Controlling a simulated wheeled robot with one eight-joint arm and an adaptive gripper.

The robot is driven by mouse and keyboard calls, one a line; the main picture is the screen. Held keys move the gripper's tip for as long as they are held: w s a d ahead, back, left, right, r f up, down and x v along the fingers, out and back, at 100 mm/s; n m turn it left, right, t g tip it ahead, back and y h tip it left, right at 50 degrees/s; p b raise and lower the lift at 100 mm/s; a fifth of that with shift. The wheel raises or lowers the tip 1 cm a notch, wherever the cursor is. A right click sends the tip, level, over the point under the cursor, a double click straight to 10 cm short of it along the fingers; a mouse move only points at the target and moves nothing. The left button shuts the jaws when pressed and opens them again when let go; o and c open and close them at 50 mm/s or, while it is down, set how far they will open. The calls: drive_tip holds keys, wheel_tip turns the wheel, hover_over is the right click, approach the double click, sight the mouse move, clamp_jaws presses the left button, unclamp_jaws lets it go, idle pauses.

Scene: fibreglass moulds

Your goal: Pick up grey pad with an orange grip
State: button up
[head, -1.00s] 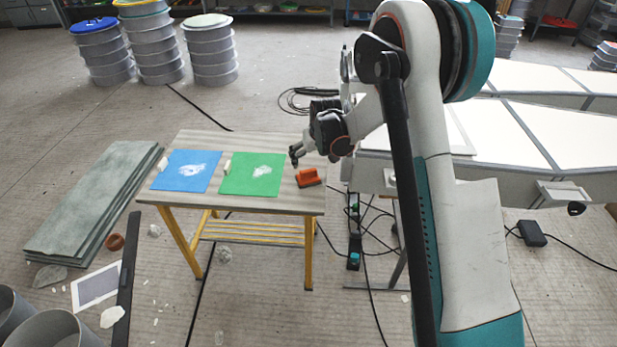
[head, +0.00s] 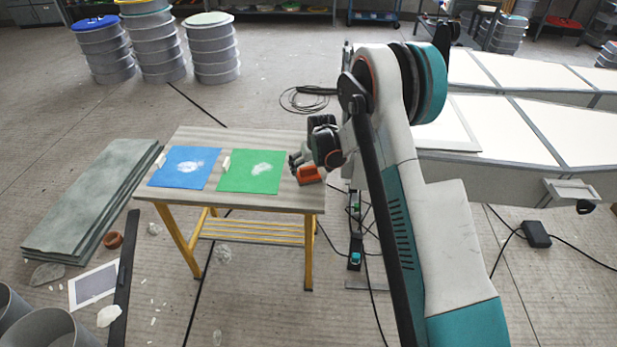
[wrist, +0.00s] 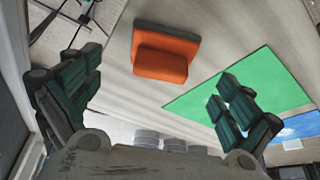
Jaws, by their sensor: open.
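The grey pad with an orange grip (head: 308,175) lies near the right edge of the wooden table. In the wrist view its orange grip (wrist: 163,60) shows at the upper middle, with a thin dark grey pad edge beside it. My gripper (head: 296,163) is over the right part of the table, close to the pad and partly in front of it in the head view. In the wrist view my gripper (wrist: 160,95) has its fingers spread wide, one at each side, with nothing between them. The pad appears beyond the fingertips, not touched.
A green sheet (head: 250,184) and a blue sheet (head: 178,180), both with white powder, lie left of the pad on the table (head: 230,203). Small white blocks lie by them. White-topped moulds (head: 500,125) stand at the right. Grey slabs (head: 95,200) lie left on the floor.

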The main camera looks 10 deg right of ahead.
sight(309, 168)
drive_tip(key=b+x, duration=0.2)
drive_tip(key=x, duration=0.3)
drive_tip(key=shift+w+a+r, duration=0.1)
drive_tip(key=shift+w, duration=0.1)
drive_tip(key=shift+r, duration=0.1)
drive_tip(key=c, duration=1.4)
drive_tip(key=shift+r, duration=0.1)
wheel_tip(309, 168, up, 20)
drive_tip(key=p, duration=0.6)
